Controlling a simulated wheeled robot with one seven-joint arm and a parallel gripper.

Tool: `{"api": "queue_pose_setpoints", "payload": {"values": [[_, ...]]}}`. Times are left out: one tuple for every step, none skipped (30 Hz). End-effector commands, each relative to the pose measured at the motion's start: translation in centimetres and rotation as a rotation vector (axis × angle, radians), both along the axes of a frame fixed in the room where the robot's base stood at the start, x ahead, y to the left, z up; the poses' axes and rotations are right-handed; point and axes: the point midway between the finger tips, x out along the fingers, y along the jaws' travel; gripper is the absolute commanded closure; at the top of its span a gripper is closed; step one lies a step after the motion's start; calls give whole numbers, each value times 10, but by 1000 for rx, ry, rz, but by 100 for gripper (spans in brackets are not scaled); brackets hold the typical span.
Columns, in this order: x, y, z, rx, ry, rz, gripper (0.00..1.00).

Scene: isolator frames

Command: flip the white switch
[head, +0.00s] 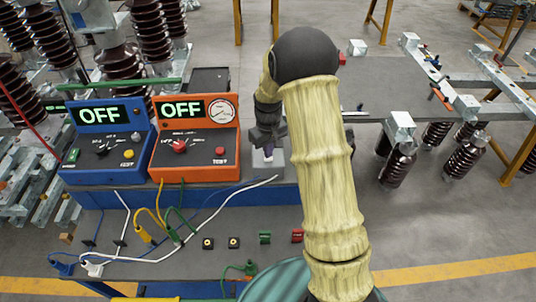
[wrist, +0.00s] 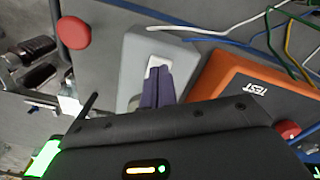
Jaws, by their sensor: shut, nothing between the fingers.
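The white switch (wrist: 154,64) sits on a light grey box (wrist: 132,60) in the wrist view. My gripper (wrist: 159,76) is shut and empty, its purple fingertips together right at the switch and covering part of it. I cannot tell whether they touch it. In the head view my gripper (head: 268,151) points down over the grey box (head: 278,160), to the right of the orange tester. The switch is mostly hidden there by the fingers, so its position is unclear.
The orange tester (head: 196,153) and blue tester (head: 106,157) both read OFF and stand left of the box. A red button (wrist: 74,32) lies on the other side of the box. A white cable (head: 222,208) and other leads cross the bench front.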

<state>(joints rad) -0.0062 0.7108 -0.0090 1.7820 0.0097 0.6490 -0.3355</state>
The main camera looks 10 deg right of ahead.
Motion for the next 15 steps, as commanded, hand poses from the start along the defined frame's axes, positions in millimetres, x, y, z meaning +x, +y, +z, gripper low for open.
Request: {"api": "queue_pose_setpoints", "payload": {"values": [[0, 0, -1, 0, 0, 0, 100], [0, 0, -2, 0, 0, 0, 100], [0, 0, -2, 0, 0, 0, 100], [0, 0, -2, 0, 0, 0, 100], [0, 0, -3, 0, 0, 0, 100], [0, 0, -3, 0, 0, 0, 100], [0, 0, -4, 0, 0, 0, 100], [0, 0, -4, 0, 0, 0, 100], [0, 0, -4, 0, 0, 0, 100], [0, 0, -5, 0, 0, 0, 100], [0, 0, -5, 0, 0, 0, 100], [0, 0, -6, 0, 1, 0, 100], [0, 0, -6, 0, 1, 0, 100], [0, 0, -6, 0, 1, 0, 100], [0, 0, -7, 0, 1, 0, 100]]}}
